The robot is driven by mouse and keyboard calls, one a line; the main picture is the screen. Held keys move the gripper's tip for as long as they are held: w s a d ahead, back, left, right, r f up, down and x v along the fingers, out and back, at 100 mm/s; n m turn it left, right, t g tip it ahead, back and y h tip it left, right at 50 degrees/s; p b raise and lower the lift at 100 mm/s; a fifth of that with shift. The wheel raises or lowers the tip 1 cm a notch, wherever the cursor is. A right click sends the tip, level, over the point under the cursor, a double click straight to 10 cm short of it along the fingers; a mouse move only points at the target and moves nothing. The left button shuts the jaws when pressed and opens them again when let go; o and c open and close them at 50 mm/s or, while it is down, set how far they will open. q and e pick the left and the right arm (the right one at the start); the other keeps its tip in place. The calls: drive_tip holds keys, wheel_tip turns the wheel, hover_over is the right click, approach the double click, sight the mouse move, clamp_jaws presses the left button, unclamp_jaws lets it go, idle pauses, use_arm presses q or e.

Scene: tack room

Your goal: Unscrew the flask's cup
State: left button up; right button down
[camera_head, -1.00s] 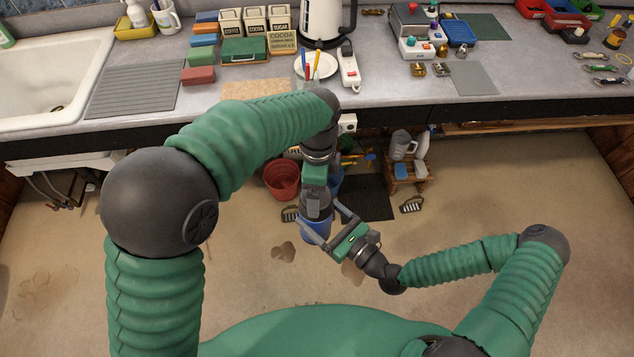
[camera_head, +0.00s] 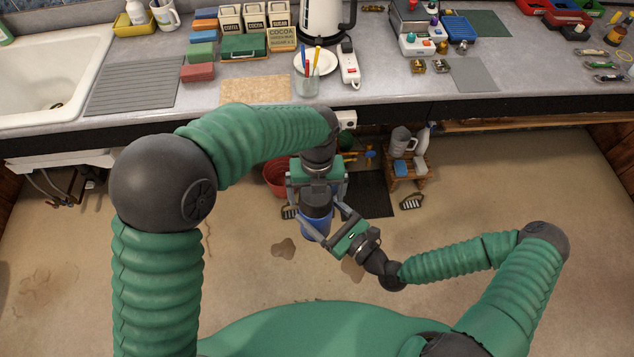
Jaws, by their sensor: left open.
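The flask has a blue body (camera_head: 314,231) and a dark cup (camera_head: 316,203) on its upper end. It is held up in front of me, above the floor. My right gripper (camera_head: 322,220) has its fingers on either side of the blue body and appears shut on it. My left gripper (camera_head: 317,192) comes down from above, open, with one finger on each side of the dark cup. A gap between its fingers and the cup seems to show. The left gripper's body hides the top of the cup.
The counter (camera_head: 420,88) runs across the back, with a glass of pens (camera_head: 306,85), a power strip (camera_head: 348,65) and a cork mat (camera_head: 255,90) near its edge. The nearer floor is mostly clear.

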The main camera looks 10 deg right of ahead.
use_arm(q)
drive_tip(key=shift+f, duration=0.5)
drive_tip(key=c, duration=1.5)
drive_tip(key=shift+o, duration=0.2)
drive_tip(key=n, duration=0.5)
drive_tip(key=shift+r, duration=0.1)
drive_tip(key=n, duration=0.6)
drive_tip(key=shift+s+d+n, duration=0.1)
drive_tip(key=shift+n, duration=0.3)
drive_tip(key=n, duration=1.1)
drive_tip(key=shift+d, duration=0.1)
